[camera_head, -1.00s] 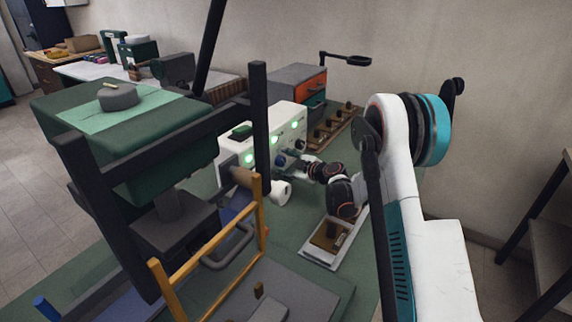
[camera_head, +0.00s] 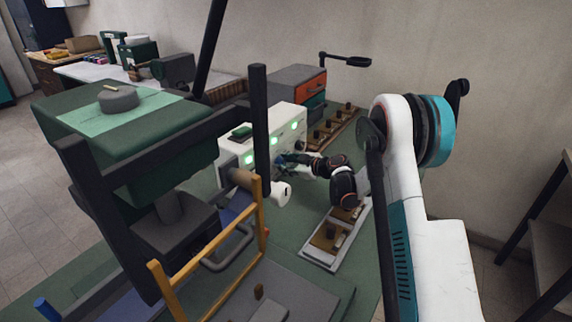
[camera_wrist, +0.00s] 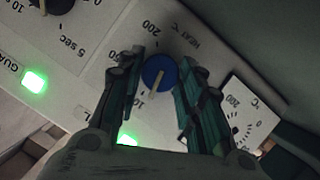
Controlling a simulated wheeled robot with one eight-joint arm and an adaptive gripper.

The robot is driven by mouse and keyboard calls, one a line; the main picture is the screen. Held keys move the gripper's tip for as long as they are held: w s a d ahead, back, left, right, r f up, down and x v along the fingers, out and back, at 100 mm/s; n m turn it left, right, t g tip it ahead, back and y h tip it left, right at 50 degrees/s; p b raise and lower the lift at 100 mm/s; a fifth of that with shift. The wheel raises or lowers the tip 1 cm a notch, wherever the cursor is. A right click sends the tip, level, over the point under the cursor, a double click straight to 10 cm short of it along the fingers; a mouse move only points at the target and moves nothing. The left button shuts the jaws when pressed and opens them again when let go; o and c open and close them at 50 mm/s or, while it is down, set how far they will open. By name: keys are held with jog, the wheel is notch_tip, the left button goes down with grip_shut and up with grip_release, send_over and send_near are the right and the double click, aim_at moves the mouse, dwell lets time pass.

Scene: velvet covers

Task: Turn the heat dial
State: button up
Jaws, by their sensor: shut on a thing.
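The heat dial (camera_wrist: 160,75) is a round blue knob with a pale pointer line, on a white panel (camera_wrist: 105,70) marked "HEAT °C". The line points down and slightly left in the wrist view, near a partly hidden number starting with 10. My gripper (camera_wrist: 160,78) has its two green-padded fingers on either side of the knob, closed on it. In the head view my gripper (camera_head: 284,161) reaches the front of the white control box (camera_head: 235,153), which has several green lights. The dial is mostly hidden there by the gripper.
A small gauge (camera_wrist: 236,112) marked °C sits right of the dial. A black knob (camera_wrist: 50,5) marked in seconds is at upper left. In the head view, a yellow frame (camera_head: 208,255) and a dark green press (camera_head: 125,135) stand left; boards with pegs (camera_head: 325,240) lie below my arm.

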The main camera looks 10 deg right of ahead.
jog(key=shift+w+d+m+g+y, duration=0.1)
jog(key=shift+m+g+y, duration=0.35)
jog(key=shift+m, duration=0.35)
jog(key=o, duration=1.1)
jog(key=shift+c, duration=0.2)
jog(key=v, duration=1.2)
jog(key=shift+r, duration=0.1)
